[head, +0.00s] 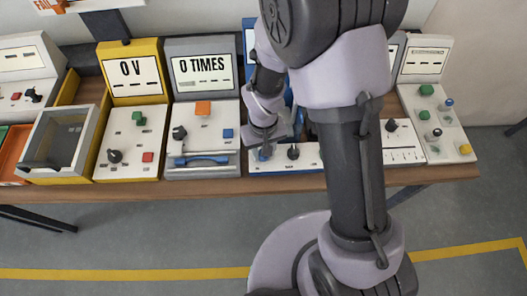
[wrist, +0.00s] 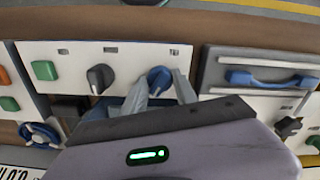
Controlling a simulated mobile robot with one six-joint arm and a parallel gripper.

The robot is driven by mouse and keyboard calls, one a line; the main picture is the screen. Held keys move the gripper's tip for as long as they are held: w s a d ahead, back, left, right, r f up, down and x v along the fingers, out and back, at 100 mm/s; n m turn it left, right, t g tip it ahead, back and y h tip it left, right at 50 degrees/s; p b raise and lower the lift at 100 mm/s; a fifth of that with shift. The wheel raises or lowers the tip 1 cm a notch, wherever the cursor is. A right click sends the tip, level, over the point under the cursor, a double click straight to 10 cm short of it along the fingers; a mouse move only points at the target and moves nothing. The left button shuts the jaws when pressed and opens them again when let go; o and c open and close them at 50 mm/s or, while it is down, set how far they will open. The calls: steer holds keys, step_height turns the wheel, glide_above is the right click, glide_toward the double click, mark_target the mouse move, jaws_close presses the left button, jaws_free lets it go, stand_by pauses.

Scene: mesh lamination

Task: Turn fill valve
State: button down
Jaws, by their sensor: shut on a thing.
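A blue knob (wrist: 160,78) sits on the white front panel (wrist: 130,60) of the middle station. My gripper (wrist: 161,86) has one finger on each side of it and is shut on it. The knob's lower part and its label are hidden or too small to read. In the head view, my gripper (head: 267,142) reaches down to the same front panel, and the blue knob (head: 264,153) shows just below it. A blue handwheel (wrist: 40,133) shows at the left of the wrist view, clear of the fingers.
A dark knob (wrist: 100,78) and a green button (wrist: 45,70) are on the same panel, beside the blue knob. A grey station with a blue bar handle (head: 202,160) stands to the left in the head view. My arm hides much of the station.

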steer(key=shift+m+b, duration=0.45)
steer(key=shift+m, duration=0.55)
steer(key=c, duration=1)
jaws_free()
steer(key=shift+o, duration=0.2)
step_height(320, 180, up, 17)
steer(key=p, duration=0.5)
steer(key=shift+r+p, duration=0.2)
steer(key=shift+p, duration=0.1)
